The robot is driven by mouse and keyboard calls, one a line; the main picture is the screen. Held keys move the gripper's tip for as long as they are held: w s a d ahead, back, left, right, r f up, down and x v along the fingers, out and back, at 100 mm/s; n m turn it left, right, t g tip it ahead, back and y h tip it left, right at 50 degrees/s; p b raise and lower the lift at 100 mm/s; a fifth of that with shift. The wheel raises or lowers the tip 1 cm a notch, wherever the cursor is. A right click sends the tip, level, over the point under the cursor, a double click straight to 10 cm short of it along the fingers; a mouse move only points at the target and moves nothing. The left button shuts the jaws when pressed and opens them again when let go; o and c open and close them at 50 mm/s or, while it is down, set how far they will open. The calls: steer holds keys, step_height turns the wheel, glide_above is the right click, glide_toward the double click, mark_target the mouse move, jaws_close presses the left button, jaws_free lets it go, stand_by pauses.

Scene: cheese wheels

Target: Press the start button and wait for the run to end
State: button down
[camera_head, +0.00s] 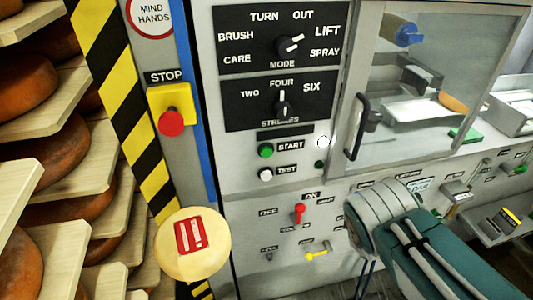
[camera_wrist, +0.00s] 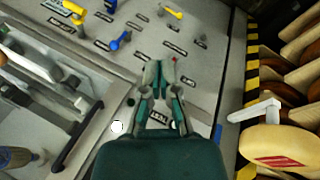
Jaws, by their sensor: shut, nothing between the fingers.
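The green start button (camera_head: 265,151) is on the grey panel in the head view, beside its START label. The white test button (camera_head: 265,174) sits just below it. A round white lamp (camera_head: 323,141) is to the right, with a small dark green one (camera_head: 319,164) below. My gripper (camera_wrist: 160,68) is shut and empty in the wrist view, pointing over the lower panel with its levers. The start button is not visible in the wrist view. In the head view my arm enters from the lower right, and the fingers cannot be made out.
A red stop button (camera_head: 171,122) sits on a yellow housing to the left. Above are the mode knob (camera_head: 289,44) and strokes knob (camera_head: 283,105). A glass door with a dark handle (camera_head: 358,127) is to the right. Cheese shelves (camera_head: 40,184) line the left.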

mark_target(266, 152)
steer(key=w+a+n+t+h, duration=0.2)
steer(key=w+a+n+t, duration=0.2)
steer(key=a+n, duration=0.4)
steer(key=w+a+n+t+h, duration=0.2)
steer(key=w+a+n+t, duration=0.3)
steer(key=n, duration=1.5)
steer(key=w+a, duration=0.2)
steer(key=shift+w+a+r, duration=0.25)
steer(key=shift+a+r, duration=0.1)
steer(key=shift+r, duration=0.05)
steer(key=shift+w, duration=0.1)
steer(key=shift+w+a, duration=0.4)
steer(key=shift+w, duration=1)
steer(key=shift+w+a, duration=0.4)
steer(key=shift+w, duration=0.95)
steer(key=shift+w+a, duration=0.4)
steer(key=shift+w, duration=1)
steer(key=shift+w, duration=0.1)
steer(key=shift+w, duration=0.3)
